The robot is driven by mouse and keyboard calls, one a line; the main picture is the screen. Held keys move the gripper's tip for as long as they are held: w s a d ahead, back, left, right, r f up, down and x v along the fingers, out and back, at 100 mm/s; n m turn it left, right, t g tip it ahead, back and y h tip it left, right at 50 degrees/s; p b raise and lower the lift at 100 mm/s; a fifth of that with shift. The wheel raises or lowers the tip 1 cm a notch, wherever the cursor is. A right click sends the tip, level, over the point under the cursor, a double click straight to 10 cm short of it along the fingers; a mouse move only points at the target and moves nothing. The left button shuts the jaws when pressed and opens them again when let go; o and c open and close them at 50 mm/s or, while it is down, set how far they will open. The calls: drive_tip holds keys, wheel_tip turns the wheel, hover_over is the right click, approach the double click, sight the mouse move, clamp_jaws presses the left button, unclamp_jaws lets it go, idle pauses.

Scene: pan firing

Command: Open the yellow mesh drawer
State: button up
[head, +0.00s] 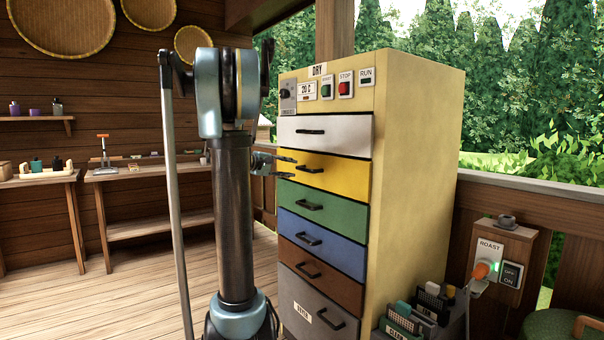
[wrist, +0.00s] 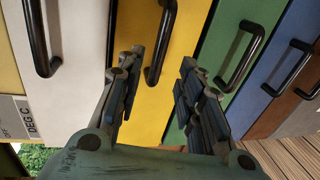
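The yellow drawer (head: 327,175) is the second from the top in the tall cream cabinet, below the white drawer (head: 330,135) and above the green one (head: 325,214). It is flush with the other fronts, so it looks shut. Its black bar handle (head: 309,169) also shows in the wrist view (wrist: 160,42). My gripper (head: 293,168) is in front of the yellow drawer. In the wrist view my gripper (wrist: 158,78) has its fingers apart, with the yellow handle between and beyond their tips. Nothing is held. Whether a finger touches the handle I cannot tell.
The cabinet's blue drawer (head: 322,243), brown drawer (head: 320,279) and grey drawer (head: 318,312) lie below. A rack of small blocks (head: 428,312) stands at the cabinet's right. A roast switch box (head: 501,262) is on the railing. Wooden floor (head: 130,285) is open to the left.

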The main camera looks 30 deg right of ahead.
sight(302, 169)
drive_tip(key=x, duration=0.8)
drive_tip(key=shift+w+d+f, duration=0.1)
drive_tip(key=shift+d, duration=0.05)
clamp_jaws()
